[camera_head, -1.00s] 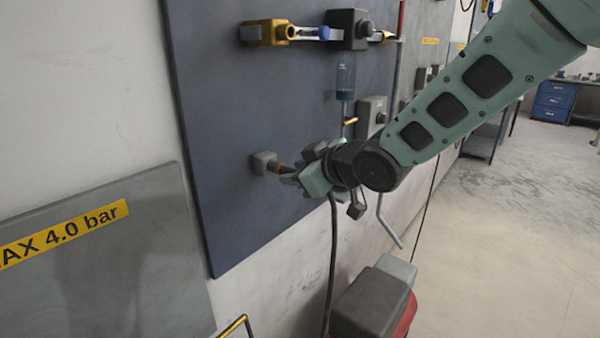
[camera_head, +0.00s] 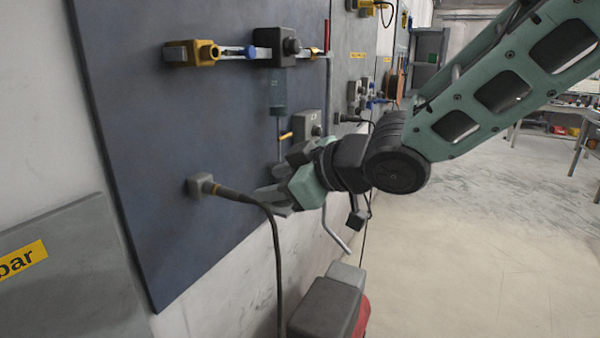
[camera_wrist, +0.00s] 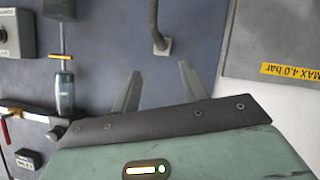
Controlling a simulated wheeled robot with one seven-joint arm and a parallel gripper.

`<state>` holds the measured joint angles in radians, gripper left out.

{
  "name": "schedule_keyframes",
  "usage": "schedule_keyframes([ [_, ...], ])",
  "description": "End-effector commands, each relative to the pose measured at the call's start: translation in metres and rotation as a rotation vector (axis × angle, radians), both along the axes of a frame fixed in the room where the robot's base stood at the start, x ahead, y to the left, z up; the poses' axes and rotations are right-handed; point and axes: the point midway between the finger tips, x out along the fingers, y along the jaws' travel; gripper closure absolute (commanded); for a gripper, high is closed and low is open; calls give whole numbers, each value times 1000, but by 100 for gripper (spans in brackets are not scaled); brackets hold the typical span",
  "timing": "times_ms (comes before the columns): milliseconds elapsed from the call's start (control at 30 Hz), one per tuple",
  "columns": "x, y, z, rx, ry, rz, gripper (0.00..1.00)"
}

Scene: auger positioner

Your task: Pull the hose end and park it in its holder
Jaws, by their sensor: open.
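The black hose (camera_head: 276,262) runs from a small grey holder block (camera_head: 198,184) low on the dark panel, bends over and hangs down. Its end (camera_head: 222,191) sits at the block, and the hose sticks out from there. In the wrist view the grey block (camera_wrist: 163,46) and the hose (camera_wrist: 154,18) lie just beyond my fingertips. My gripper (camera_head: 270,200) is open and empty, to the right of the block, close to the hose bend. Its two fingers stand apart in the wrist view (camera_wrist: 158,80). How deep the hose end sits in the block cannot be told.
A rail above carries a yellow fitting (camera_head: 192,53), a black valve block (camera_head: 276,47) and a clear bowl (camera_head: 278,90). A grey box (camera_head: 307,125) is beside it. A dark and red machine (camera_head: 327,308) stands below. Open floor lies to the right.

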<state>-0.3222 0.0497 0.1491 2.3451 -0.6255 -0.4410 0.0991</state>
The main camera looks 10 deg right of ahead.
Motion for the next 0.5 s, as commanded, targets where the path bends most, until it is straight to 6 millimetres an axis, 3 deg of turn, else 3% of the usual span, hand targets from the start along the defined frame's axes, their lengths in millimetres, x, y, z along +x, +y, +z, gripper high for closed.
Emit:
schedule_keyframes([
  [200, -25, -24, 19, -1, -2, -1, 56],
  [500, -34, -33, 23, 1, 1, 0, 56],
])
